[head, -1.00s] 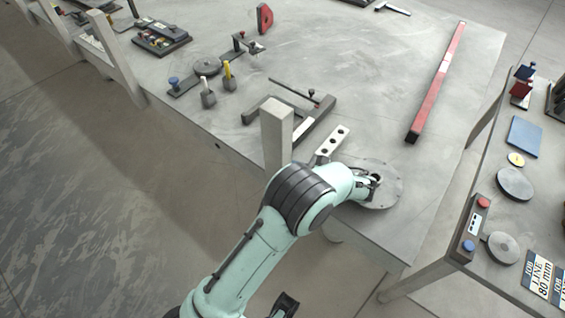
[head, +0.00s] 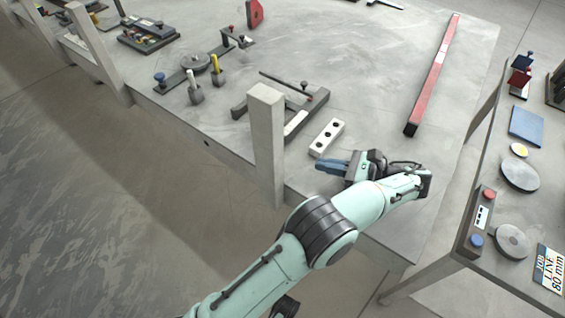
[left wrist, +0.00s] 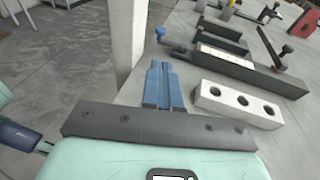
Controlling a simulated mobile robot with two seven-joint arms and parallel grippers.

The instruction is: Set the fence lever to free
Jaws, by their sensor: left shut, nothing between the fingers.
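The dark angled fence frame (head: 240,111) lies on the grey bench, left of a white three-hole block (head: 327,138). A small lever with a dark round knob (head: 304,86) stands at its right part. I cannot read any lever marking. My left gripper (head: 323,165) is shut and empty, its blue fingers pointing left just in front of the block. In the left wrist view, the gripper (left wrist: 160,66) is apart from the fence and lever.
A pale upright post (head: 266,145) stands at the bench's front edge, close left of the gripper. A long red bar (head: 433,75) lies at the right. A blue-knobbed strip (head: 170,83) and upright handles lie further left. The bench middle is mostly clear.

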